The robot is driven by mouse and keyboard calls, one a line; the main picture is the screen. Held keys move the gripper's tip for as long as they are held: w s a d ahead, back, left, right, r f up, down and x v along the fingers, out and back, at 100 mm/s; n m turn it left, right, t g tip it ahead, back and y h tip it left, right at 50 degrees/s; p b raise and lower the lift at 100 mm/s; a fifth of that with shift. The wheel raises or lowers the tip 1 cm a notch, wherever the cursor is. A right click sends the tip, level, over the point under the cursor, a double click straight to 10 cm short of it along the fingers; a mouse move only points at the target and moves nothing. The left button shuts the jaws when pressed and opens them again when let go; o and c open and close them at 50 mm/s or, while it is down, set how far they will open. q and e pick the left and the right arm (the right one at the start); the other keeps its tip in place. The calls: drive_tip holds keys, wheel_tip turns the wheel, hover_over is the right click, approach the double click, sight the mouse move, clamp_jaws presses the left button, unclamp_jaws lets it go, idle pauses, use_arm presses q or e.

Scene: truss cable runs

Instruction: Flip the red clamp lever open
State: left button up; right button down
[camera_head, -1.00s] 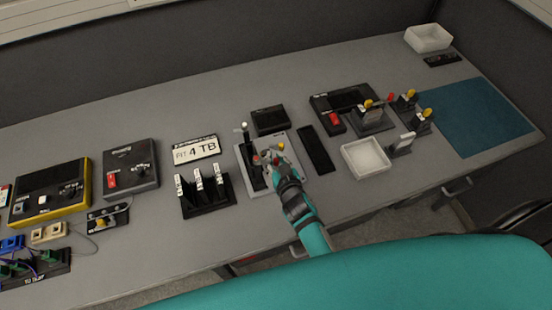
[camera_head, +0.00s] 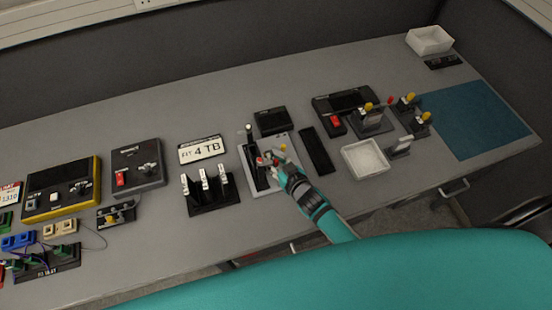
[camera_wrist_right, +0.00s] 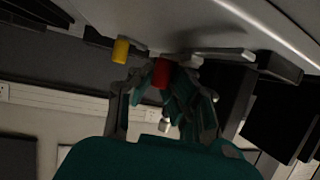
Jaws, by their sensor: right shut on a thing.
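The red clamp lever's red tip (camera_head: 260,161) shows just left of my right gripper (camera_head: 272,158), on a grey plate (camera_head: 248,177) near the middle of the table. In the right wrist view the red tip (camera_wrist_right: 161,73) sits between the fingertips of my right gripper (camera_wrist_right: 163,84), which is shut on it. A yellow-tipped lever (camera_head: 283,147) stands just beside it and also shows in the wrist view (camera_wrist_right: 120,50), outside the fingers. The lever's lower part is hidden by the gripper. My left gripper is not in view.
A black box (camera_head: 270,121) is behind, a black strip (camera_head: 318,150) and white tray (camera_head: 345,160) to the right. A black stand with white-topped levers (camera_head: 210,197) is to the left.

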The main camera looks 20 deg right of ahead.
drive_tip(key=c, duration=1.2)
unclamp_jaws()
drive_tip(key=shift+c, duration=0.2)
drive_tip(key=shift+s, duration=0.1)
drive_tip(key=v, duration=1.2)
